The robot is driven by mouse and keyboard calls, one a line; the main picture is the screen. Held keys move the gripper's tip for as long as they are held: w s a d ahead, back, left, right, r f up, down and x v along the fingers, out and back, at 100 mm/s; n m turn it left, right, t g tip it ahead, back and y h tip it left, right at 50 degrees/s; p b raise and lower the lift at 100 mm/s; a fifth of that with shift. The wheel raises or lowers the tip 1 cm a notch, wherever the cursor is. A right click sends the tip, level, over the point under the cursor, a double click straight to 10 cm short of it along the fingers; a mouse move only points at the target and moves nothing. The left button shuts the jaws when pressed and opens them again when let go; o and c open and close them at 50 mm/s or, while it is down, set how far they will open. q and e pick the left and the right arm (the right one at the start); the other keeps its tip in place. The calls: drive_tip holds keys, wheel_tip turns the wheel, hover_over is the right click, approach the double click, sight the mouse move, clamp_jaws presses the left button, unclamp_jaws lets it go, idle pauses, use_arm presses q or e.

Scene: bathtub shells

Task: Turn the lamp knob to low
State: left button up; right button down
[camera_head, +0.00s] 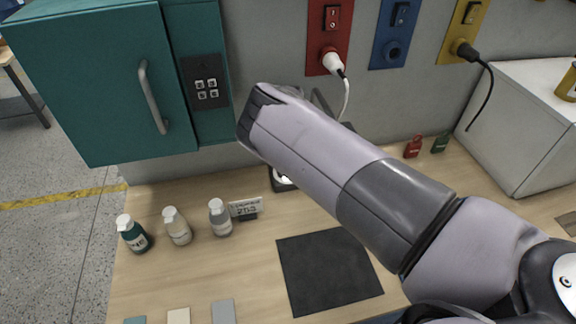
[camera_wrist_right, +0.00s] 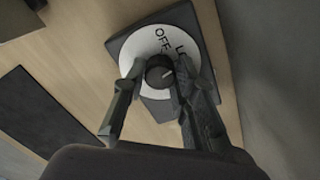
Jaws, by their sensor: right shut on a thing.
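The lamp knob (camera_wrist_right: 158,68) is a small dark cylinder at the middle of a white dial (camera_wrist_right: 152,42) on a dark square base (camera_wrist_right: 121,44) in the right wrist view. The dial shows "OFF" and, to its right, a label starting with "L" that a finger partly covers. A light mark on the knob points to the right and slightly up, toward the partly covered label's side. My right gripper (camera_wrist_right: 161,80) is shut on the knob, one finger on each side. In the head view my right arm hides the gripper and most of the dial. My left gripper is out of view.
Three bottles (camera_head: 178,226) and a small sign (camera_head: 244,207) stand left of the dial. A black mat (camera_head: 328,270) lies in front. A teal cabinet (camera_head: 95,85) hangs at the back left. Wall plates with plugs (camera_head: 332,62) are behind, and a grey box (camera_head: 524,120) stands at right.

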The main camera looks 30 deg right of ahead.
drive_tip(key=shift+m+b, duration=0.35)
drive_tip(key=shift+m, duration=0.75)
drive_tip(key=c, duration=1.3)
unclamp_jaws()
wheel_tip(320, 180, up, 12)
